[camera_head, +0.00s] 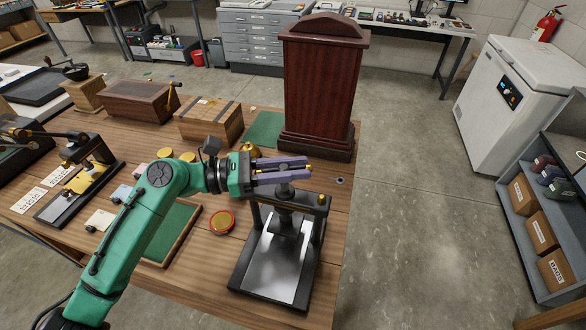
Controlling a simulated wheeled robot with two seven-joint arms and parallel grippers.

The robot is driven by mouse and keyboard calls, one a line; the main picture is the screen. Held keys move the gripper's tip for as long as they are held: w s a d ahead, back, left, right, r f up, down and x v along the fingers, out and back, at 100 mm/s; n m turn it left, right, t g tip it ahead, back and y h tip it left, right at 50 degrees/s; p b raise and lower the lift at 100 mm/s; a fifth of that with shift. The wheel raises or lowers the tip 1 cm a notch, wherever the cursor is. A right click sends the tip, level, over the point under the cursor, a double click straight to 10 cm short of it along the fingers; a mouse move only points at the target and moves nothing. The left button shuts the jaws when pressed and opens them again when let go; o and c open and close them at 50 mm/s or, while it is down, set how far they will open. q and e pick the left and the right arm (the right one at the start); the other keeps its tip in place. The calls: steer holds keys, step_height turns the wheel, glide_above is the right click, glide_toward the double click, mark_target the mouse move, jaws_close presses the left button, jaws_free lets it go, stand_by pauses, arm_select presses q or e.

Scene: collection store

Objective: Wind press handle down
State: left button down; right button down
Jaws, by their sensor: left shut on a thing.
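A small black screw press (272,260) with a pale metal bed stands at the near right corner of the wooden table. My left arm comes in from the left, and its gripper (296,169) is over the top of the press. The fingers are shut on the press handle, at the head of the screw; the fingers hide most of the handle. A brass knob shows at the right end of the press's crossbar. The press plate hangs above the bed, with a gap beneath it. My right gripper is not in view.
A tall dark red wooden case (320,85) stands just behind the press. Wooden boxes (208,122) line the table's back. A round red-rimmed tin (222,221) and a green-lined tray (172,232) lie left of the press.

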arm_select(q)
steer(key=m+g, duration=0.1)
steer(key=g, duration=0.1)
steer(key=m+g, duration=0.3)
steer(key=g, duration=0.2)
steer(key=shift+s+r+m+y, duration=0.1)
steer(key=shift+s+m+y, duration=0.2)
steer(key=shift+y, duration=0.1)
steer(key=m+g+y+b, duration=0.1)
steer(key=m+g, duration=0.1)
steer(key=shift+s+g, duration=0.15)
steer(key=shift+g, duration=0.25)
steer(key=shift+a+f+m+g+y+b, duration=0.1)
steer(key=shift+f+m+g+y+b, duration=0.15)
steer(key=shift+m+g+y, duration=0.2)
steer(key=g+b, duration=0.1)
steer(key=m+g+y+b, duration=0.1)
steer(key=b, duration=0.1)
steer(key=m+g+y+b, duration=0.1)
steer(key=b, duration=0.1)
steer(key=shift+s+a+f+g, duration=0.15)
steer(key=shift+s+f+g, duration=0.05)
steer(key=shift+s+g, duration=0.05)
steer(key=shift+s+r+m+g+y+b, duration=0.1)
steer(key=shift+r+m+g+y+b, duration=0.15)
steer(key=shift+m+g+y+b, duration=0.4)
steer(key=shift+a, duration=0.1)
steer(key=c, duration=0.7)
jaws_free()
steer(key=shift+r, duration=0.2)
